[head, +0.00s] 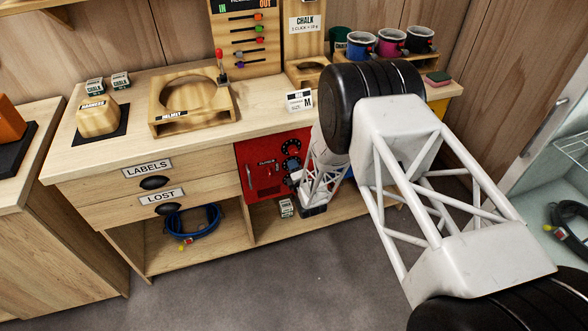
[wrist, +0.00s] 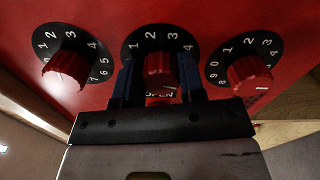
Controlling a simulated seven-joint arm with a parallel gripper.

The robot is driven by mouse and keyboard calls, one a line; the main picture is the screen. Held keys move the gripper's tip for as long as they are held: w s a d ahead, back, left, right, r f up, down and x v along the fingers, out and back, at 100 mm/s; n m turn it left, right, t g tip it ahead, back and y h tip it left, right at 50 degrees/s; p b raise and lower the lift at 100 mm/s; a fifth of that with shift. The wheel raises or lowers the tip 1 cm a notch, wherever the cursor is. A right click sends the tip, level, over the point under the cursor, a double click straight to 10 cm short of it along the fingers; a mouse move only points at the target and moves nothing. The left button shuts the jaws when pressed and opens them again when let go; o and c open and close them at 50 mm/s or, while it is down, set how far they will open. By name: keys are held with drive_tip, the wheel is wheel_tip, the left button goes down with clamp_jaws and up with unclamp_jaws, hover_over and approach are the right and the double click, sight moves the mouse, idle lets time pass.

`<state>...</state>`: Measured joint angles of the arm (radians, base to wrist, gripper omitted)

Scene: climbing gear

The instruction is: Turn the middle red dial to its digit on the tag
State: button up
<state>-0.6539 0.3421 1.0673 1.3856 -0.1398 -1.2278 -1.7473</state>
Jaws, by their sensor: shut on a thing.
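The red locker (head: 262,170) stands under the counter, with dials on its front. The wrist view shows three red dials with black number rings: the left dial (wrist: 66,68), the middle dial (wrist: 161,68) and the right dial (wrist: 249,74). My gripper (wrist: 158,80) is shut on the middle dial, one dark blue finger on each side. The digits 1 to 4 show above that dial; its lower digits are hidden. In the head view my gripper (head: 296,177) is small at the locker front, partly covering the dials. Small tags are visible, but I cannot tell which carries the code.
A card marked M (head: 299,99) stands on the counter above the locker. A small box (head: 287,207) sits on the low shelf below the dials. The floor in front is clear.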

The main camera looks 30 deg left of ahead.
drive_tip(key=shift+n, duration=1.3)
drive_tip(key=o, duration=0.9)
drive_tip(key=shift+s+d, duration=0.1)
drive_tip(key=shift+d, duration=0.05)
drive_tip(key=shift+v, duration=3.75)
